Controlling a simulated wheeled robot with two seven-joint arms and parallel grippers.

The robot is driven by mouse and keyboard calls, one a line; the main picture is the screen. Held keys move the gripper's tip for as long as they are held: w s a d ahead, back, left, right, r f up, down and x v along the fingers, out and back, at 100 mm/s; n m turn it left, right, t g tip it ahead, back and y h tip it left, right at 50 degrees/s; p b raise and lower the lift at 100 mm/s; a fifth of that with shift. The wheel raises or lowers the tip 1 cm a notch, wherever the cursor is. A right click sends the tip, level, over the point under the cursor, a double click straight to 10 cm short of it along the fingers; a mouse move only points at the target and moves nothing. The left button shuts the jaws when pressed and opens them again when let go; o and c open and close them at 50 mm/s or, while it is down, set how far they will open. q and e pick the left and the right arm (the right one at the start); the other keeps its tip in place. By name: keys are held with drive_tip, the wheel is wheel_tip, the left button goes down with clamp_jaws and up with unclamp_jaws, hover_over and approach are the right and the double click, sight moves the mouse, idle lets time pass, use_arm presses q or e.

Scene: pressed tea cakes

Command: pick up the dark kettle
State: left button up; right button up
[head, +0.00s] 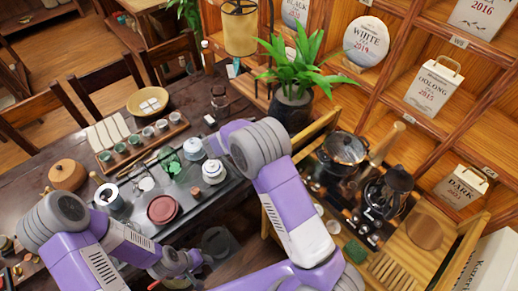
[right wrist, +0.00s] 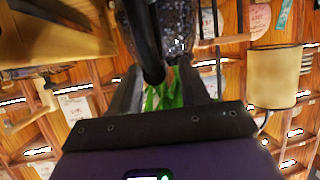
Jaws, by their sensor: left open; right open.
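The dark kettle (head: 386,193) appears to be the black vessel with a raised top on the wooden side stand, in the right part of the head view. My left gripper (head: 196,262) is open, low over the front of the dark table and well left of the kettle. My right gripper is hidden behind its own arm in the head view. In the right wrist view its fingers (right wrist: 160,95) are apart, with green leaves seen beyond them. A thick black curved bar crosses above the fingers; I cannot tell what it belongs to.
A glossy dark pot (head: 345,149) stands behind the kettle. A potted plant (head: 293,85) and a hanging lamp (head: 240,27) are at the back. The table holds a tea tray (head: 233,186), white pots, a red tea cake (head: 162,209) and several cups. Shelves line the right.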

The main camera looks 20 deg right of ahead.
drive_tip(key=x, duration=0.3)
drive_tip(key=shift+w+d+f, duration=0.1)
drive_tip(key=shift+d+f, duration=0.05)
drive_tip(key=shift+d, duration=0.2)
clamp_jaws()
idle(0.9)
drive_tip(key=shift+r, duration=0.2)
